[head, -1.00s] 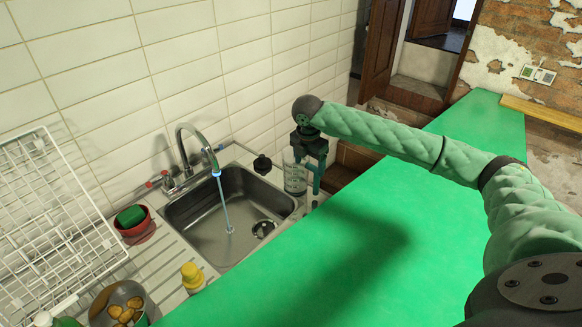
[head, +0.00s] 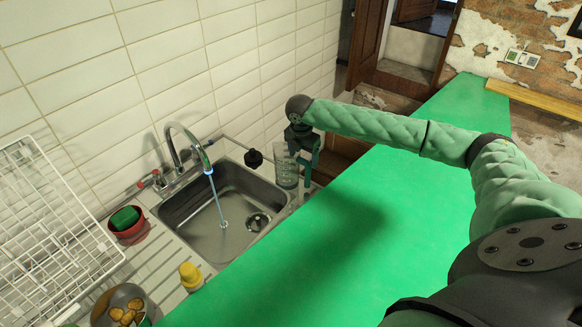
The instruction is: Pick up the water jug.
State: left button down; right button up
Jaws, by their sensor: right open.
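The water jug (head: 286,172) is a clear vessel with markings, standing upright at the right end of the sink. My right gripper (head: 304,162) is open and points down right at the jug's right side. The jug partly overlaps the gripper in this view, so I cannot tell whether a finger touches it or whether the jug is between the fingers. My left gripper is not in view.
Water runs from the tap (head: 190,146) into the steel sink (head: 200,217). A dark knob-like object (head: 253,159) is behind the jug. The green counter (head: 400,235) is clear.

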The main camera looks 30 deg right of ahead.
jog(key=shift+w+d+f+p, duration=0.1)
jog(key=shift+f+p, duration=0.05)
jog(key=shift+f, duration=0.45)
jog(key=shift+w+d+f+p, duration=0.1)
jog(key=shift+f+p, duration=0.05)
jog(key=shift+f, duration=0.45)
jog(key=shift+s+r, duration=0.1)
jog(key=shift+c, duration=0.8)
jog(key=c, duration=1.1)
jog(key=shift+c, duration=0.2)
